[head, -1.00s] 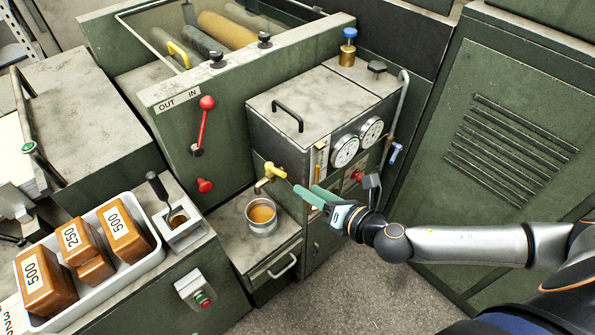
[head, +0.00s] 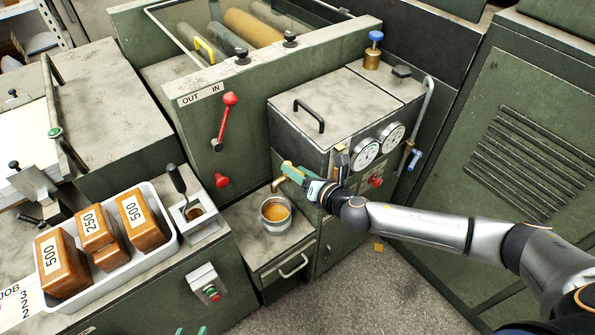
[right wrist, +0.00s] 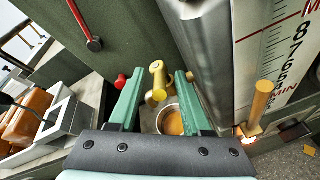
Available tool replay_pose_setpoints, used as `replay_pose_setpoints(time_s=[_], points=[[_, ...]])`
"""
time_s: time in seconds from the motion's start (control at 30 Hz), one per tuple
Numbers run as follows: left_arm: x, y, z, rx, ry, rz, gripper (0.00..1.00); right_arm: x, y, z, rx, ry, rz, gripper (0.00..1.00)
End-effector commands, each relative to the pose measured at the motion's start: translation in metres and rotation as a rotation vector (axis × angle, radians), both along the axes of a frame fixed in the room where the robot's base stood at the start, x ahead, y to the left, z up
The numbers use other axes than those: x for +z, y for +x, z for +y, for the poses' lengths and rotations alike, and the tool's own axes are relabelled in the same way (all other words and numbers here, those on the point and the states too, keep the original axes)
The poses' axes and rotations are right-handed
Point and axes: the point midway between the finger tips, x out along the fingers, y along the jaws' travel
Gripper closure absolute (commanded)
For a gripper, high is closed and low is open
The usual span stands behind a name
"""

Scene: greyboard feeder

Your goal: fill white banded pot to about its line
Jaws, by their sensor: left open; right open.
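A pale metallic pot (head: 275,229) stands upright on the low shelf under the tap spout (head: 278,185), with amber liquid (head: 276,212) inside. I cannot make out its band or line. My right gripper (head: 287,170) is open at the yellow tap handle. In the right wrist view, its green fingers (right wrist: 158,78) stand on either side of the yellow handle (right wrist: 157,82), apart from each other; contact is unclear. The pot (right wrist: 171,120) shows below, partly hidden by a finger. Only the green fingertips of my left gripper (head: 190,330) show at the bottom edge, open.
A white tray (head: 172,250) with brown blocks marked 500 and 250 stands at left, beside a small square holder (head: 199,232). The red lever (head: 224,120) and gauges (head: 366,152) are near the tap. A drawer handle (head: 294,267) juts out below the pot.

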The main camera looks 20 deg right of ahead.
Motion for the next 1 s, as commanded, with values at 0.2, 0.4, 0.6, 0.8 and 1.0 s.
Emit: replay_pose_setpoints(time_s=[0.2, 0.4, 0.6, 0.8, 1.0], points=[[-0.0001, -0.0001, 0.0000, 0.000, 0.000, 0.000, 0.50, -0.0002, 0.0002, 0.0003, 0.000, 0.000, 0.000, 0.52], [-0.0001, -0.0001, 0.0000, 0.000, 0.000, 0.000, 0.50, -0.0002, 0.0001, 0.0000, 0.000, 0.000, 0.000, 0.73], [-0.0001, -0.0001, 0.0000, 0.000, 0.000, 0.000, 0.50, -0.0003, -0.0001, -0.0001, -0.001, 0.000, 0.000, 0.95], [-0.0001, -0.0001, 0.0000, 0.000, 0.000, 0.000, 0.50, -0.0004, 0.0000, -0.0003, -0.001, 0.000, 0.000, 1.00], [0.0001, -0.0001, 0.0000, 0.000, 0.000, 0.000, 0.50, -0.0005, -0.0002, -0.0003, -0.002, -0.001, 0.001, 1.00]])
